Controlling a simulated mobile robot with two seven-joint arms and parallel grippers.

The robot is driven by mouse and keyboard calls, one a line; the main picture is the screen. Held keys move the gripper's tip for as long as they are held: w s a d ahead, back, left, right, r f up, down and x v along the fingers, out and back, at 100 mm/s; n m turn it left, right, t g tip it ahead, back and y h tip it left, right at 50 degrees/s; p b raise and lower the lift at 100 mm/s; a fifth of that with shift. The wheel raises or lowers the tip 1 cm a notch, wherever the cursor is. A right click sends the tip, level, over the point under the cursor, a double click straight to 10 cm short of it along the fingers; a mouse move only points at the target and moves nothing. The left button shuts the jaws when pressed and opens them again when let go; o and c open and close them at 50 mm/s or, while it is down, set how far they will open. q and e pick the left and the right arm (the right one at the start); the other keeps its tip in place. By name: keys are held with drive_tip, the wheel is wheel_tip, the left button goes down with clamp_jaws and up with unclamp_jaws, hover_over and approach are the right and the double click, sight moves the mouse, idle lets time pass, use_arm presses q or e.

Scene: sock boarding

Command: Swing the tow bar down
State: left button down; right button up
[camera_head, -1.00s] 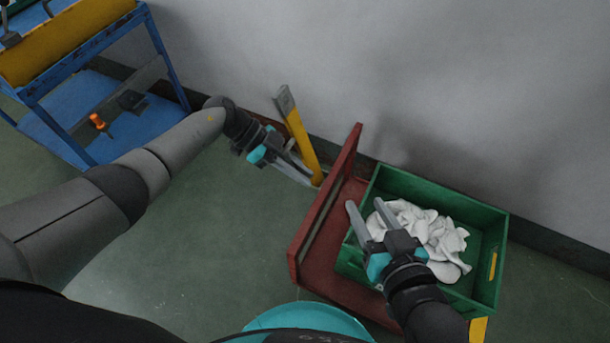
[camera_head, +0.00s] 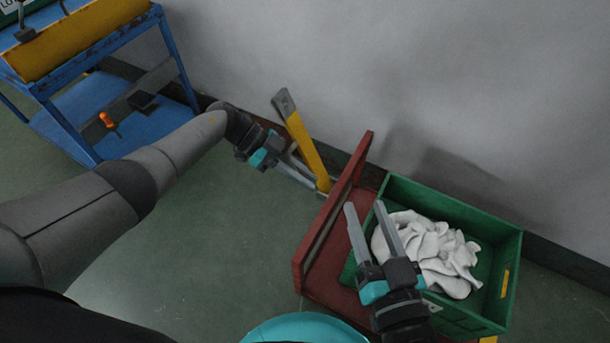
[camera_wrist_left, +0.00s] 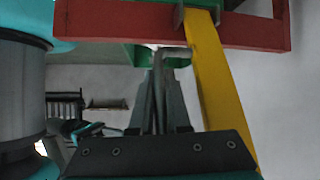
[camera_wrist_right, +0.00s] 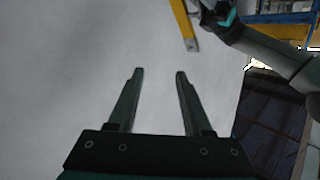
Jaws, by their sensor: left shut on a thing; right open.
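The tow bar (camera_head: 308,145) is yellow with a grey end plate. It stands tilted up against the wall side at the left end of a red cart (camera_head: 330,275). In the left wrist view the yellow bar (camera_wrist_left: 220,85) runs beside my fingers. My left gripper (camera_head: 314,184) is at the bar's foot, shut on a small grey piece (camera_wrist_left: 172,52); its exact shape and link to the bar are hard to tell. My right gripper (camera_head: 365,206) is open and empty above the cart, left of the crate. The right wrist view shows its fingers apart (camera_wrist_right: 159,73).
A green crate (camera_head: 512,255) with white cloth pieces (camera_head: 430,250) sits on the cart. A blue shelf rack (camera_head: 172,60) with a yellow panel stands at the upper left. A grey wall runs close behind the cart. The green floor left of the cart is clear.

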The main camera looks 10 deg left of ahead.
drive_tip(key=shift+w+r, duration=0.15)
drive_tip(key=shift+c, duration=1.4)
drive_tip(key=w+a+r+n+y, duration=0.1)
drive_tip(key=r+n+y, duration=0.1)
drive_tip(key=r, duration=0.1)
drive_tip(key=w+a+r+n+t+y, duration=0.1)
drive_tip(key=w+r+n+y, duration=0.1)
drive_tip(key=r+n, duration=0.1)
drive_tip(key=w+a+r+n+y, duration=0.1)
drive_tip(key=w+r+n+y, duration=0.1)
drive_tip(key=r, duration=0.1)
drive_tip(key=shift+r+n+t, duration=0.1)
drive_tip(key=shift+n+t, duration=0.3)
clamp_jaws()
wheel_tip(320, 180, up, 3)
drive_tip(key=a+n+g+y, duration=0.2)
drive_tip(key=n+g+y, duration=0.1)
drive_tip(key=n+y, duration=0.25)
drive_tip(key=n+g+h, duration=0.6)
drive_tip(key=n+g, duration=0.5)
drive_tip(key=n, duration=0.6)
approach(278, 98)
drive_tip(key=shift+y, duration=0.25)
drive_tip(key=x, duration=0.6)
drive_tip(key=shift+w+a+f, duration=0.1)
drive_tip(key=shift+a+f, duration=0.15)
drive_tip(key=shift+f, duration=0.1)
